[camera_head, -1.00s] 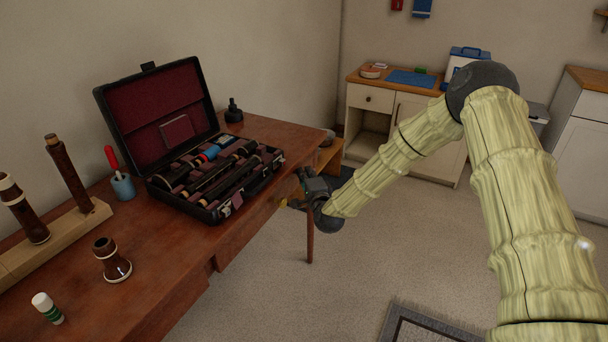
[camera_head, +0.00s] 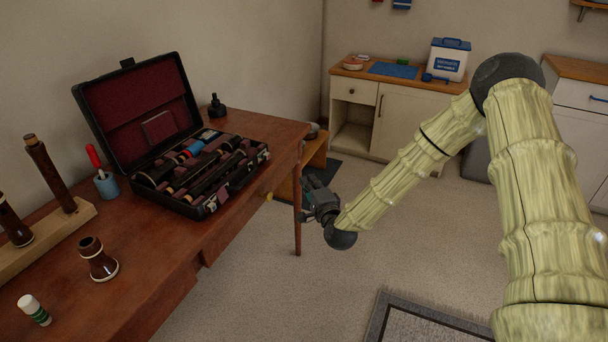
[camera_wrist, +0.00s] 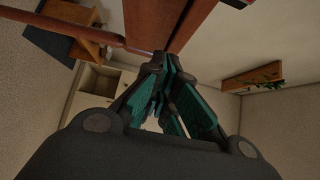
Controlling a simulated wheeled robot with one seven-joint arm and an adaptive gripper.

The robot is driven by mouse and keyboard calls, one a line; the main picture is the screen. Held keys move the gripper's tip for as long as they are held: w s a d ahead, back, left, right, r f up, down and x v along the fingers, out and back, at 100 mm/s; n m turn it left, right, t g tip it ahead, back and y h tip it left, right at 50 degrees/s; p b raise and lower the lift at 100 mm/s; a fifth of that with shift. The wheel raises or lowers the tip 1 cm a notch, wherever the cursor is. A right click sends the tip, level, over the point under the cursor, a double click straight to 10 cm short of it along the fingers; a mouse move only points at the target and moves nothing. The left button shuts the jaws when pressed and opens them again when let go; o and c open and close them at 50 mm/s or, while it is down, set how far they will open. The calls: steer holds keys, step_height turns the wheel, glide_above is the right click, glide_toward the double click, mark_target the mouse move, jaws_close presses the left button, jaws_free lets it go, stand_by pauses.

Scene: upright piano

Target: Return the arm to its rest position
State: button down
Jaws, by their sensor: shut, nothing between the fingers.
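My gripper (camera_head: 313,203) hangs beside the right end of the wooden table (camera_head: 170,262), near a table leg, in the head view. It is apart from the table top, out over the carpet. In the wrist view my gripper (camera_wrist: 163,75) shows its teal-lined fingers closed together with nothing held. The table's red-brown edge and leg (camera_wrist: 70,31) show close past the fingers in the wrist view. My arm bends down from a high elbow at the right of the head view.
An open case (camera_head: 200,207) with dark instrument parts lies on the table. A white cabinet (camera_head: 392,121) with a blue-lidded box (camera_head: 447,64) stands at the back. A low wooden piece (camera_head: 314,152) sits behind the table leg. Carpet between is clear; a grey rug (camera_head: 430,325) lies in front.

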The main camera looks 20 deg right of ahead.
steer(key=s+a+f+n+g+y, duration=0.1)
steer(key=s+a+f+n+g, duration=0.3)
steer(key=s+f, duration=0.75)
steer(key=s+a+f+n+g, duration=0.2)
steer(key=s+f+n+g, duration=0.3)
steer(key=s+f, duration=0.65)
steer(key=s+d+f+n+g, duration=0.1)
steer(key=s+f+n+g, duration=0.3)
steer(key=s, duration=0.9)
steer(key=s+d+f+n+g+h, duration=0.1)
steer(key=s+d+f+n+g, duration=0.1)
steer(key=s, duration=0.6)
steer(key=s+d+f+n+g+h, duration=0.1)
steer(key=s+d+g, duration=0.15)
steer(key=s, duration=0.55)
step_height(320, 180, up, 16)
steer(key=p, duration=1.6)
steer(key=shift+s+r+n+h, duration=0.2)
steer(key=shift+r+n+h, duration=0.05)
steer(key=shift+n+h, duration=0.05)
steer(key=shift+a+g, duration=0.15)
steer(key=shift+g, duration=0.1)
